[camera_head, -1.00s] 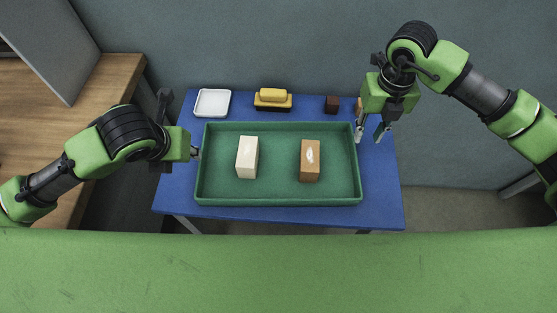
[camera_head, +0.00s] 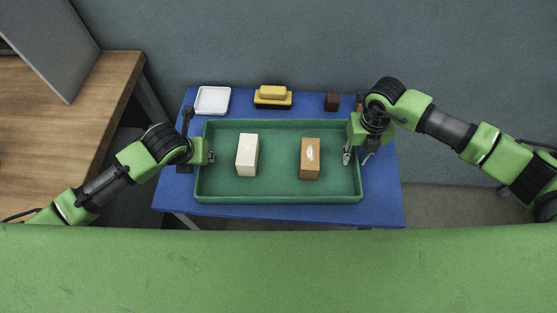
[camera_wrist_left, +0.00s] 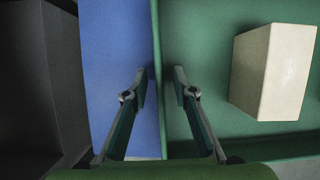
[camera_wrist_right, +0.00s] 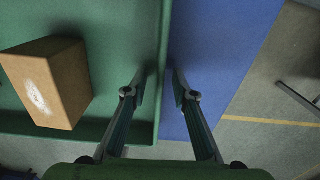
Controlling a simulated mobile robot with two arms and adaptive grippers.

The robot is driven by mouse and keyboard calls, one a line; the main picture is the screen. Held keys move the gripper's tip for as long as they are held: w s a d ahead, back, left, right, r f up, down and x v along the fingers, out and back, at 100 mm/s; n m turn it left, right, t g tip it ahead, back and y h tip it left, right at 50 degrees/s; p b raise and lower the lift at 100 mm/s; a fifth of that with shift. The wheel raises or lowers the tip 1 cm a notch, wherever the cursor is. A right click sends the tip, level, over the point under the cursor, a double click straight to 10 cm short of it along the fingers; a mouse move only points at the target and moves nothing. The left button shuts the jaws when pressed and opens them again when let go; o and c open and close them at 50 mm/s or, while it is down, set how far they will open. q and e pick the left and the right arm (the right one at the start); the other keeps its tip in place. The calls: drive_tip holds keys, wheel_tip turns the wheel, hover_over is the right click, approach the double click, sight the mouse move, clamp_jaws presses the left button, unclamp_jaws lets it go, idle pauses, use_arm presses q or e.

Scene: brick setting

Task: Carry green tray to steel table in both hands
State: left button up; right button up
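The green tray (camera_head: 278,196) lies on a blue table (camera_head: 180,196) and holds a cream block (camera_head: 247,155) and a brown block (camera_head: 310,159) with a white mark. My left gripper (camera_head: 211,157) is at the tray's left wall; in the left wrist view its open fingers (camera_wrist_left: 160,78) stand either side of that wall (camera_wrist_left: 157,50), with gaps. My right gripper (camera_head: 357,157) is at the right wall; in the right wrist view its open fingers (camera_wrist_right: 160,80) likewise straddle the wall (camera_wrist_right: 163,50) without closing on it. I cannot make out a steel table.
Behind the tray on the blue table are a white dish (camera_head: 212,100), a yellow and black object (camera_head: 272,97) and a small dark brown block (camera_head: 332,102). A wooden desk (camera_head: 90,95) with a grey panel (camera_head: 45,45) stands at left. A grey wall (camera_head: 320,40) closes the back.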

use_arm(q)
drive_tip(key=shift+f, duration=0.25)
use_arm(e)
drive_tip(key=shift+f, duration=0.25)
use_arm(q)
drive_tip(key=shift+w, duration=0.1)
clamp_jaws()
use_arm(e)
clamp_jaws()
use_arm(q)
drive_tip(key=shift+r, duration=0.15)
use_arm(e)
drive_tip(key=shift+w+r, duration=0.1)
drive_tip(key=shift+r, duration=0.05)
